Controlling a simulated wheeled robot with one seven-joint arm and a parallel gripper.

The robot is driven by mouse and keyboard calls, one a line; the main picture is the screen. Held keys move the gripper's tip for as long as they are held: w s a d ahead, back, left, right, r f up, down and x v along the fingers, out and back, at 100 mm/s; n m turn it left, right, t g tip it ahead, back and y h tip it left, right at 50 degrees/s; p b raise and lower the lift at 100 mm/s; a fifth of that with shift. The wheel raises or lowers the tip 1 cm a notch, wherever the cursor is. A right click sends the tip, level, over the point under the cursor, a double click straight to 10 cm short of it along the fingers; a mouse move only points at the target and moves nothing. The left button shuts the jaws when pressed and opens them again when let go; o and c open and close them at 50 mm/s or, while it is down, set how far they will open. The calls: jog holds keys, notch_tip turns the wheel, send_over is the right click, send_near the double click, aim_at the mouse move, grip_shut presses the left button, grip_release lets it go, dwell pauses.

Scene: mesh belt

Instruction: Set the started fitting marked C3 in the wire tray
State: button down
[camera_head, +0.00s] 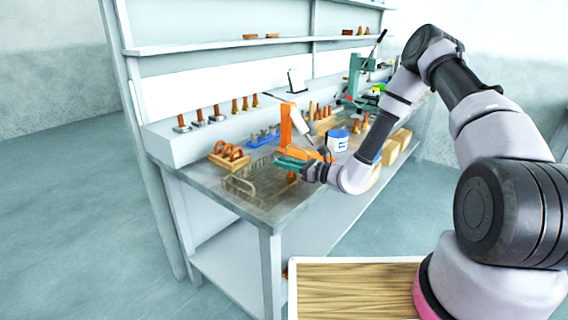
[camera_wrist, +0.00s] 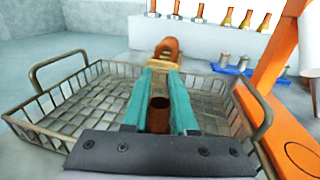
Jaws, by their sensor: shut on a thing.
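The wire tray (camera_head: 262,190) stands on the near left part of the bench, and its mesh floor and two raised handles fill much of the wrist view (camera_wrist: 100,95). My gripper (camera_head: 290,165) is over the right side of the tray. I cannot tell whether the fitting touches the tray floor. No C3 mark can be read on it. The tray floor that I can see is bare.
An orange stand (camera_wrist: 275,60) rises close to the tray's right side. A wooden rack with copper rings (camera_head: 229,155) and a blue holder (camera_head: 263,136) stand behind it. Several fittings line the ledge (camera_head: 218,116).

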jog(key=c, duration=0.7)
grip_release()
jog(key=shift+f, duration=0.1)
jog(key=shift+r, duration=0.2)
jog(key=v, duration=1.2)
jog(key=s+r+n+g+h, duration=0.2)
jog(key=s+r+n+g, duration=0.35)
jog(key=r, duration=0.25)
jog(key=s+r+n+g+h, duration=0.1)
jog(key=s+r+n+g, duration=0.3)
jog(key=r+n, duration=0.4)
jog(key=s+d+r+n+t+h, duration=0.2)
jog(key=s+d+r+t+h, duration=0.2)
jog(key=d+r, duration=0.4)
jog(key=s+d+r+n+t+h, duration=0.3)
jog(key=s+d+r+h, duration=0.4)
jog(key=r, duration=0.4)
jog(key=shift+s+d+n+t, duration=0.35)
jog(key=shift+s+d+t, duration=0.05)
jog(key=shift+s+t, duration=0.4)
